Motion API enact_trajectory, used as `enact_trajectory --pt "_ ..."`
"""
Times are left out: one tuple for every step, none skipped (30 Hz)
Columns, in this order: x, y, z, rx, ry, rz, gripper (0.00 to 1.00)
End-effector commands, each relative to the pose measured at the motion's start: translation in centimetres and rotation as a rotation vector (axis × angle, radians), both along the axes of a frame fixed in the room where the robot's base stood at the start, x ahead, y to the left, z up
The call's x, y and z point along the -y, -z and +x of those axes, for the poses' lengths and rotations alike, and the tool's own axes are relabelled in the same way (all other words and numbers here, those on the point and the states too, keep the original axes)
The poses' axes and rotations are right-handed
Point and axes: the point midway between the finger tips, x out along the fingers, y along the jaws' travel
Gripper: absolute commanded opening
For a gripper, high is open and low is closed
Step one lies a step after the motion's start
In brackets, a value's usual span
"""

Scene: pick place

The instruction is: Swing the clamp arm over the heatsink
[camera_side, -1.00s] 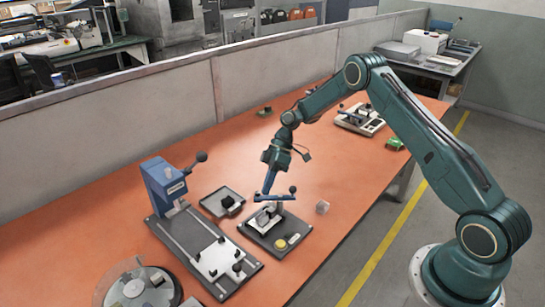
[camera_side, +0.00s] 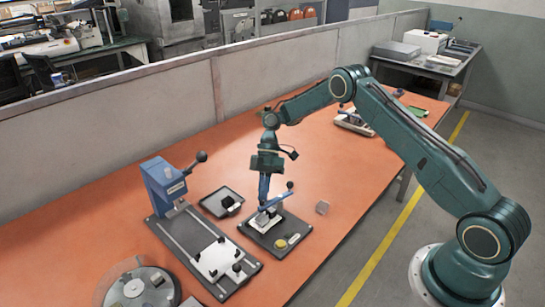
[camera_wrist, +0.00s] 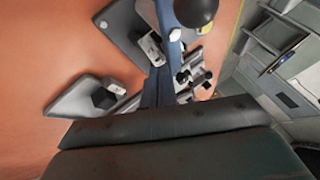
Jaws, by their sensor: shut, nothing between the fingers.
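The clamp arm (camera_side: 279,199) is a blue bar with a black ball knob at its right end, on a dark fixture plate (camera_side: 258,236). A pale block that looks like the heatsink (camera_side: 262,219) sits on the plate, and the bar's left end is close above its back edge. I cannot tell how far the bar covers it. My gripper (camera_side: 264,202) points down, shut and empty, beside the bar's left end; I cannot tell if it touches. In the wrist view the clamp arm (camera_wrist: 168,25) and knob show at the top, with my gripper (camera_wrist: 157,85) just below.
A yellow button (camera_side: 281,243) is on the plate's front corner. A small tray (camera_side: 213,204) with a black block and a blue press (camera_side: 163,185) stand to the left. The orange table behind is mostly free.

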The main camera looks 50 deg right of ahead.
Motion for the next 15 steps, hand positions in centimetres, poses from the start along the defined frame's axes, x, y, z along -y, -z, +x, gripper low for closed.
enact_trajectory --pt "-0.15 0.06 -0.05 0.000 -0.031 -0.001 0.00" --pt "-0.20 0.06 -0.09 0.001 -0.046 -0.001 0.00" --pt "-0.26 0.08 -0.14 0.000 -0.064 0.000 0.00" --pt "-0.29 0.09 -0.20 -0.001 -0.074 0.000 0.00" --pt "-0.33 0.08 -0.25 -0.001 -0.086 -0.001 0.00" --pt "-0.38 0.06 -0.28 0.000 -0.098 0.001 0.00" --pt "-0.41 0.05 -0.29 0.001 -0.105 0.000 0.00" --pt "-0.42 0.05 -0.31 0.000 -0.110 0.000 0.00" --pt "-0.43 0.05 -0.33 0.000 -0.117 0.000 0.00" --pt "-0.43 0.04 -0.35 0.000 -0.120 -0.001 0.00" --pt "-0.44 0.04 -0.37 -0.001 -0.123 -0.001 0.00" --pt "-0.44 0.03 -0.38 -0.001 -0.126 -0.001 0.00" --pt "-0.45 0.04 -0.39 0.000 -0.127 -0.001 0.00" --pt "-0.45 0.04 -0.39 -0.001 -0.128 0.000 0.00" --pt "-0.45 0.04 -0.39 -0.001 -0.128 0.000 0.00"
